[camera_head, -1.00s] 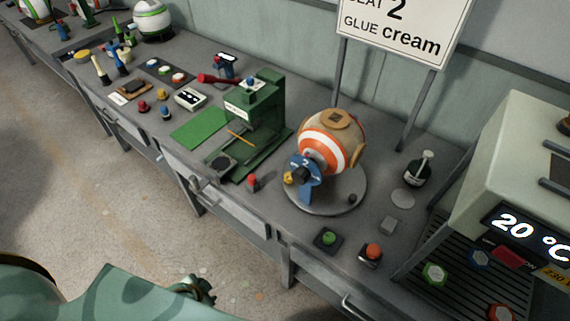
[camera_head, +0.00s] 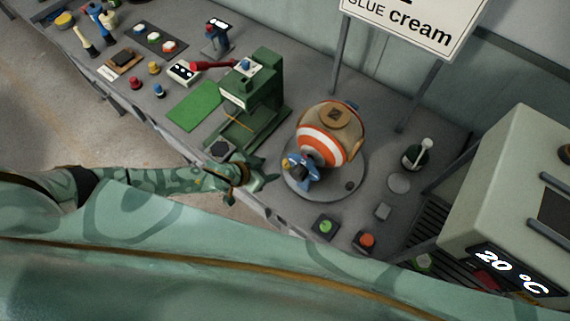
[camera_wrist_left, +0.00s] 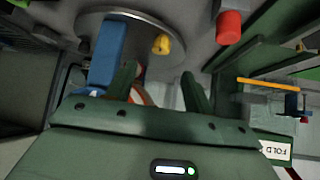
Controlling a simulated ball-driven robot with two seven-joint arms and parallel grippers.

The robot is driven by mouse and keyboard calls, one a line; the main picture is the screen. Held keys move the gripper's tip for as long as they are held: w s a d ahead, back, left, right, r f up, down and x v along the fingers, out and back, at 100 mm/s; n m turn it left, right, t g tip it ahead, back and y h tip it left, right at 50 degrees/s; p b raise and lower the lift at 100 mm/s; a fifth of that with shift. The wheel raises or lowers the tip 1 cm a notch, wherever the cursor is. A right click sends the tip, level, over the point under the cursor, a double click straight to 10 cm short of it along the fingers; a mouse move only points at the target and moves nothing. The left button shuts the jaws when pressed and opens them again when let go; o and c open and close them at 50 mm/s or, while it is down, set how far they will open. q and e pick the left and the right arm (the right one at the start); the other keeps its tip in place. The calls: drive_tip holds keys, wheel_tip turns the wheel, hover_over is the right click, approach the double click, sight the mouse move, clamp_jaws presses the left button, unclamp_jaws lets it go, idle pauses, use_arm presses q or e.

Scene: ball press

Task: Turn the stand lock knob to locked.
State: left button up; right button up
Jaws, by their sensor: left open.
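The round grey stand (camera_head: 295,186) carries an orange-and-white ball (camera_head: 325,147) with tan panels. A small dark knob (camera_head: 349,185) sits on the stand's plate, front right of the ball. A yellow knob (camera_wrist_left: 161,44) shows beside a blue upright plate (camera_wrist_left: 108,52) in the left wrist view; the blue plate also shows in the head view (camera_head: 311,172). I cannot tell which knob is the lock or read its setting. My left gripper (camera_head: 267,174) is open, left of the stand at the bench's front edge. Its fingers (camera_wrist_left: 158,82) hold nothing. My right gripper is out of view.
A green press (camera_head: 258,95) stands behind and left of the gripper. Green (camera_head: 326,226) and orange (camera_head: 366,240) buttons lie in front of the stand. A heater box (camera_head: 510,200) is at the right.

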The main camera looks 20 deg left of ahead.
sight(284, 165)
use_arm(q)
drive_tip(key=b+x, duration=0.1)
drive_tip(key=x, duration=0.2)
drive_tip(key=b+x, duration=0.1)
drive_tip(key=x, duration=0.3)
drive_tip(key=shift+a+f, duration=0.15)
drive_tip(key=shift+a, duration=0.05)
drive_tip(key=shift+b+x, duration=1.1)
drive_tip(key=shift+x, duration=0.75)
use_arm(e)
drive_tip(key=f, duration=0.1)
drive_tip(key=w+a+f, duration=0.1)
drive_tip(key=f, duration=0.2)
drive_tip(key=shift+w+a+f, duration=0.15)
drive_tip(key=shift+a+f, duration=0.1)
use_arm(q)
drive_tip(key=c, duration=0.9)
drive_tip(key=shift+c, duration=0.4)
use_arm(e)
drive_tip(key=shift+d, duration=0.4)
